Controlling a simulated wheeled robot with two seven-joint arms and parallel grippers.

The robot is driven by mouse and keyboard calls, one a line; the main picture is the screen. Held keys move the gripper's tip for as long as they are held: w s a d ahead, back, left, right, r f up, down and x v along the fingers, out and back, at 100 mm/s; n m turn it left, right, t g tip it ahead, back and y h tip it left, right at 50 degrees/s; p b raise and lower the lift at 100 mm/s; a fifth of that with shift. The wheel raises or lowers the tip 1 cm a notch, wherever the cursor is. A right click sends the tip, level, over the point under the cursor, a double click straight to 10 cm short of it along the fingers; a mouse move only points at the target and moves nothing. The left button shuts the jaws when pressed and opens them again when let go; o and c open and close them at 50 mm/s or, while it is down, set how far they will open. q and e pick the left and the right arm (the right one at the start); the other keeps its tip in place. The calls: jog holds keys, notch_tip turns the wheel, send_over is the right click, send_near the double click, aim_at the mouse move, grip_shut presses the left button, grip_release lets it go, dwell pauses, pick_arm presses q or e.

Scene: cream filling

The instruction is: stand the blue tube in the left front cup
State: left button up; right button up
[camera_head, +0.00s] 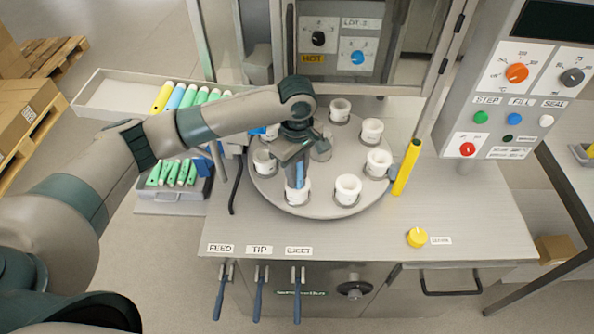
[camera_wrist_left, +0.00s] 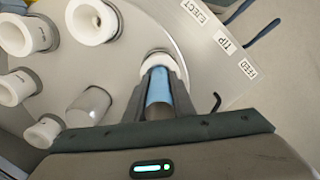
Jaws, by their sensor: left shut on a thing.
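My left gripper (camera_head: 297,168) is shut on the blue tube (camera_head: 300,176) above the turntable's front left part. The blue tube also shows between the fingers in the left wrist view (camera_wrist_left: 159,88). It points down, and its lower end is at the mouth of the white left front cup (camera_head: 297,195), which shows in the wrist view too (camera_wrist_left: 154,58). I cannot tell how deep the tube sits in it. The fingers hide part of the tube. My right gripper is not in view.
The round turntable (camera_head: 318,208) carries several other white cups, such as one at front right (camera_head: 347,192). A yellow post (camera_head: 406,168) stands right of it. A tray (camera_head: 95,97) with coloured tubes and a bin of green tubes (camera_head: 178,172) lie left. The front counter is mostly clear.

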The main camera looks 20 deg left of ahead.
pick_arm(q)
jog(key=o, duration=1.1)
jog(key=shift+c, duration=0.2)
jog(key=shift+r, duration=0.1)
jog(key=shift+r, duration=0.5)
notch_tip(320, 180, up, 14)
jog(key=b, duration=0.3)
jog(key=shift+r+b, duration=0.15)
jog(key=shift+b, duration=0.2)
jog(key=shift+r, duration=0.95)
